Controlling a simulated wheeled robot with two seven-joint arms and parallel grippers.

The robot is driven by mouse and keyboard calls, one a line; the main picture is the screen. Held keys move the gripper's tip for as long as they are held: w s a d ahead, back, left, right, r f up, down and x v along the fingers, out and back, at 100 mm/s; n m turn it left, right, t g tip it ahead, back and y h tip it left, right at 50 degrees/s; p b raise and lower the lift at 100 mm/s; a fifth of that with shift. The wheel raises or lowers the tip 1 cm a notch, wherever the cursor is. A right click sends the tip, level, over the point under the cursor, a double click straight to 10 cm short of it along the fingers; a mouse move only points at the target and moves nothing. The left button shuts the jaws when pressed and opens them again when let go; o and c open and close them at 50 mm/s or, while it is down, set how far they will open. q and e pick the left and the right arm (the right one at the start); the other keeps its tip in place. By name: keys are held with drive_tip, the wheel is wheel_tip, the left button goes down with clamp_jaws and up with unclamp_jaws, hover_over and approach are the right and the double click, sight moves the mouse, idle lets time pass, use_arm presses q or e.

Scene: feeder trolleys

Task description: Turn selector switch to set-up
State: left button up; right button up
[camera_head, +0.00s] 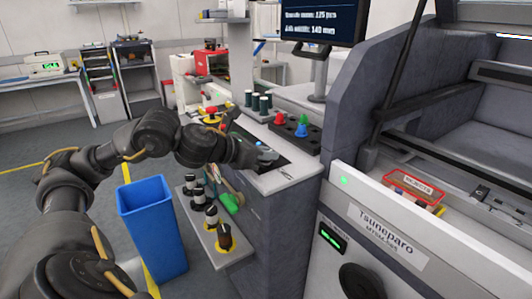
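A large black round knob (360,282), which may be the selector switch, is on the white front of the machine at the bottom right, partly cut off by the frame edge. Its pointer position is too unclear to read. A small display with green characters (332,237) is above and left of it. My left gripper (266,156) is over the grey worktop in the middle, well up and left of the knob. Its fingers are small and dark, so their opening is unclear. My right gripper is out of view.
A blue bin (152,225) stands beneath my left arm. A low shelf with dark cylinders (210,240) is beside it. Red, green and blue cones (301,127) stand on the worktop (285,178). A red-framed tray (413,187) sits in the machine at right.

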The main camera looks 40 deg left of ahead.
use_arm(q)
clamp_jaws()
